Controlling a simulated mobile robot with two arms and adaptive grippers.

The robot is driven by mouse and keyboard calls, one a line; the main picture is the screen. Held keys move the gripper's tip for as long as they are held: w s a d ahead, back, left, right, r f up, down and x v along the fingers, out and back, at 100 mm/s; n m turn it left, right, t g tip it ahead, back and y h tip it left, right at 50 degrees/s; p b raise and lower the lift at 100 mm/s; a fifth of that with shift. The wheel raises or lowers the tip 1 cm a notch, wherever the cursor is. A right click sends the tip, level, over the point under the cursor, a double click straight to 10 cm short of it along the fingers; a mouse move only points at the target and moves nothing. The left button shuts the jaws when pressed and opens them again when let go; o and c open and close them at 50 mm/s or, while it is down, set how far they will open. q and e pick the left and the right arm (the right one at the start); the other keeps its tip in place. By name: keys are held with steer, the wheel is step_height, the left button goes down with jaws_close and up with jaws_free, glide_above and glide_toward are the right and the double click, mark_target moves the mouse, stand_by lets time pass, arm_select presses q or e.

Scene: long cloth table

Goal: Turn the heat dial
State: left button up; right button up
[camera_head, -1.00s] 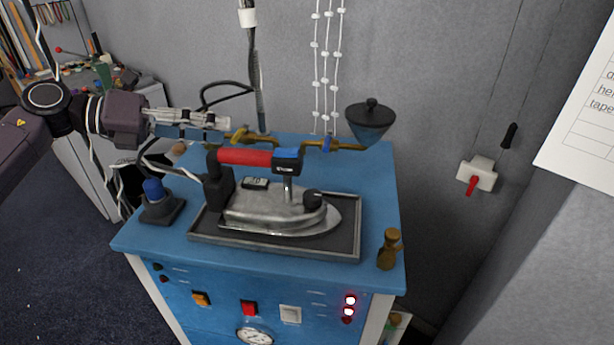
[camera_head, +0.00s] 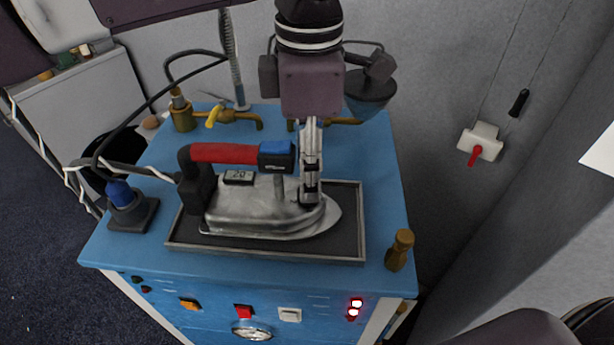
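The silver steam iron (camera_head: 255,208) with a red and blue handle (camera_head: 225,153) lies flat on a dark, grey-rimmed tray (camera_head: 345,245). A small display (camera_head: 239,177) sits under its handle. The black heat dial on the front part of the iron is covered by my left gripper. My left gripper (camera_head: 310,192) points down over the dial from above, with its fingertips at the dial. The fingers overlap edge-on, so their opening and any grip on the dial cannot be told. My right gripper is out of view.
The blue cabinet top (camera_head: 300,262) carries the iron and tray. Brass taps (camera_head: 225,115), a dark funnel cup (camera_head: 370,100) and a blue-topped holder (camera_head: 130,205) stand around them. A brown wooden peg (camera_head: 400,250) is at the right. A cable runs along the left side.

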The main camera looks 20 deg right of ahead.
arm_select(q)
steer(key=shift+w+f+p, duration=0.15)
steer(key=shift+f+p, duration=0.15)
steer(key=shift+f, duration=1.65)
jaws_close()
steer(key=shift+f+m+b, duration=0.1)
steer(key=shift+m+b, duration=0.4)
steer(key=shift+m, duration=1.1)
steer(key=shift+r, duration=0.2)
jaws_free()
